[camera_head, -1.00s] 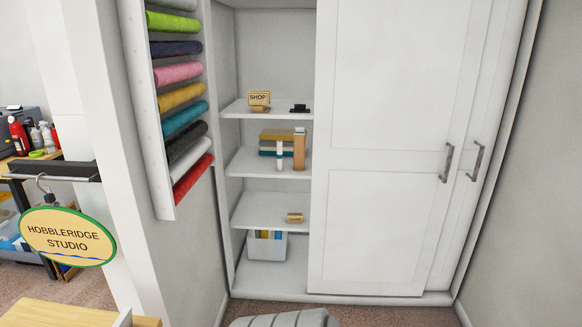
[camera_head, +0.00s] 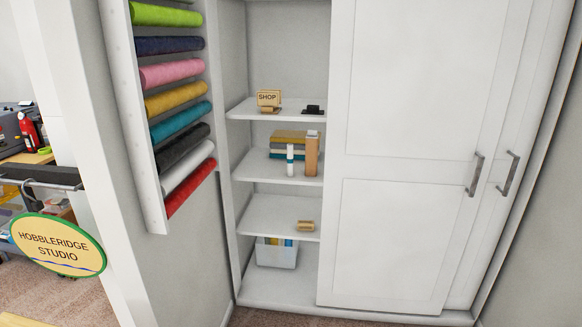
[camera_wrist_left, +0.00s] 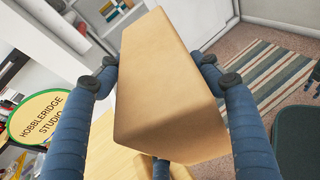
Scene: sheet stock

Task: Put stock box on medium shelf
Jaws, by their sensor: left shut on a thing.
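In the left wrist view my left gripper (camera_wrist_left: 163,76) is shut on a plain brown cardboard stock box (camera_wrist_left: 165,70), with dark round pads pressed to its two sides. The box's far end is not fully seen. In the head view an open closet has several white shelves: an upper one (camera_head: 290,107), a middle one (camera_head: 262,168) and a lower one (camera_head: 268,214). Neither the box nor a gripper shows in the head view. My right gripper is in neither current view.
The middle shelf bears books (camera_head: 289,139) and a tan upright box (camera_head: 312,155). A small tan item (camera_head: 305,226) sits on the lower shelf. Closed white doors (camera_head: 410,160) stand right, fabric rolls (camera_head: 180,113) left.

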